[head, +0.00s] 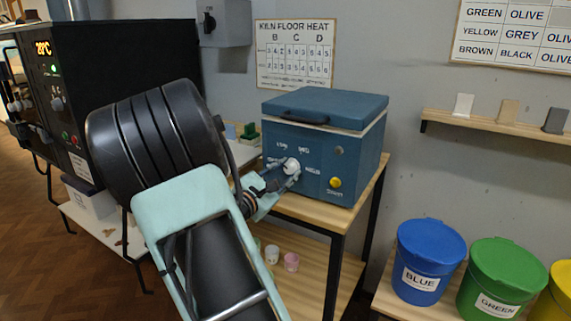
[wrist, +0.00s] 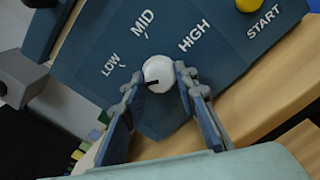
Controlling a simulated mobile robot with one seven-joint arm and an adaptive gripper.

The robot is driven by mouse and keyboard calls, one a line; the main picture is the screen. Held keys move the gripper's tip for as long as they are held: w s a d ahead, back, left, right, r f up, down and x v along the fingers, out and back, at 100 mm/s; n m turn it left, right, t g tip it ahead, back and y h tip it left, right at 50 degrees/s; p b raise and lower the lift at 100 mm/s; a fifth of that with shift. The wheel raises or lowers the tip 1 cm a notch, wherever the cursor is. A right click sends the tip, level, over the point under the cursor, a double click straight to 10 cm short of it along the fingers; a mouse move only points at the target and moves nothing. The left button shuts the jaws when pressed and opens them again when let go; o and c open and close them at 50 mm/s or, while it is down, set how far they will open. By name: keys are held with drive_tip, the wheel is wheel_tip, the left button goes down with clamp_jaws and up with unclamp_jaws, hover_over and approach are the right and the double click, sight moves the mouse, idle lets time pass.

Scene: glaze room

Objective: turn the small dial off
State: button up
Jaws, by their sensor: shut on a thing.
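The small white dial (head: 291,166) is on the front of a blue lidded kiln (head: 325,110). My gripper (head: 281,180) reaches it from the lower left in the head view. In the wrist view my gripper (wrist: 156,80) has one finger on each side of the dial (wrist: 158,70), shut on it. LOW, MID and HIGH are printed around the dial. Its dark pointer mark faces left and slightly down, below LOW and away from MID. My left finger covers the panel there, so any label at that spot is hidden.
A yellow START button (head: 335,182) is low on the kiln's front. The kiln stands on a wooden table (head: 350,200). A large black unit (head: 120,60) with its own dials stands at the left. Blue (head: 431,262) and green (head: 495,278) buckets stand at the right.

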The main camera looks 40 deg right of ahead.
drive_tip(key=n+p, duration=0.2)
drive_tip(key=r+n+p, duration=0.1)
drive_tip(key=n+p, duration=0.1)
drive_tip(key=shift+d+r, duration=0.15)
drive_tip(key=shift+d, duration=0.05)
drive_tip(key=shift+n+p, duration=1.2)
drive_tip(key=shift+f, duration=0.2)
drive_tip(key=o, duration=0.9)
drive_tip(key=shift+o, duration=1.3)
drive_tip(key=shift+d+f, duration=0.1)
drive_tip(key=shift+f, duration=0.1)
drive_tip(key=shift+f, duration=0.1)
